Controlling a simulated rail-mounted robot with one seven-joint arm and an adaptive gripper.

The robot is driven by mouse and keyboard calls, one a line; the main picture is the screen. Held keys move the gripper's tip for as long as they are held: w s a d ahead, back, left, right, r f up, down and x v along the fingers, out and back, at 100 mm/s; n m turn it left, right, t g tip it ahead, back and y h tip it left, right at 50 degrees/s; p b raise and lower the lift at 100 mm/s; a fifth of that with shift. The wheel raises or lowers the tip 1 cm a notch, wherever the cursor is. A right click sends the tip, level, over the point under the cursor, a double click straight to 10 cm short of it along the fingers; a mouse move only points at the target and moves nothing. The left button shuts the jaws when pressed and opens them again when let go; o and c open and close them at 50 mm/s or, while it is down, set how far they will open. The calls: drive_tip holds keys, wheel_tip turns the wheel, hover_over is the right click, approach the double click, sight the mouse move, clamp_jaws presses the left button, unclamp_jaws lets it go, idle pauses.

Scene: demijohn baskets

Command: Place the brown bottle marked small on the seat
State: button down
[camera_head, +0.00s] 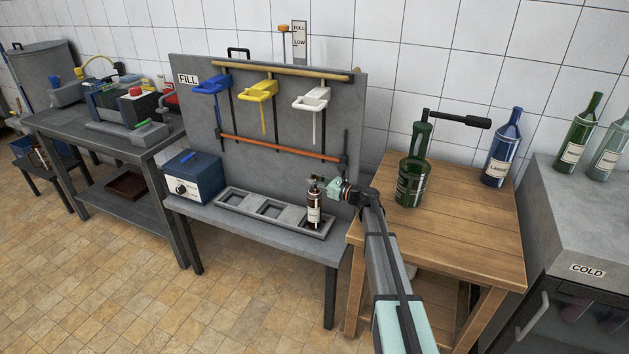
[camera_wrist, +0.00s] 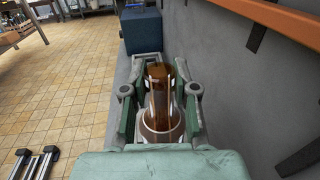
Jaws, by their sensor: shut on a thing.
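The brown bottle (camera_head: 314,214) has a dark body and a pale label too small to read. It is upright in the camera_head view, over the right end of the grey tray (camera_head: 252,206) with square seats. I cannot tell whether its base touches the tray. My gripper (camera_head: 324,187) comes in from the right and is shut on the bottle's upper part. In the camera_wrist view, the brown bottle (camera_wrist: 158,98) lies between the two green-grey fingers of my gripper (camera_wrist: 160,92). Its base and the seat under it are hidden there.
A blue box (camera_head: 193,175) stands left of the tray. Yellow, blue and white taps (camera_head: 258,91) hang on the grey panel (camera_head: 340,110) behind, above an orange bar (camera_head: 280,146). A large green bottle (camera_head: 411,182) and a blue bottle (camera_head: 502,150) stand on the wooden table (camera_head: 465,215) at right.

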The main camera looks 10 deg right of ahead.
drive_tip(key=shift+f, duration=0.35)
idle(0.4)
drive_tip(key=c, duration=0.8)
unclamp_jaws()
drive_tip(key=shift+d, duration=0.1)
drive_tip(key=v, duration=1.2)
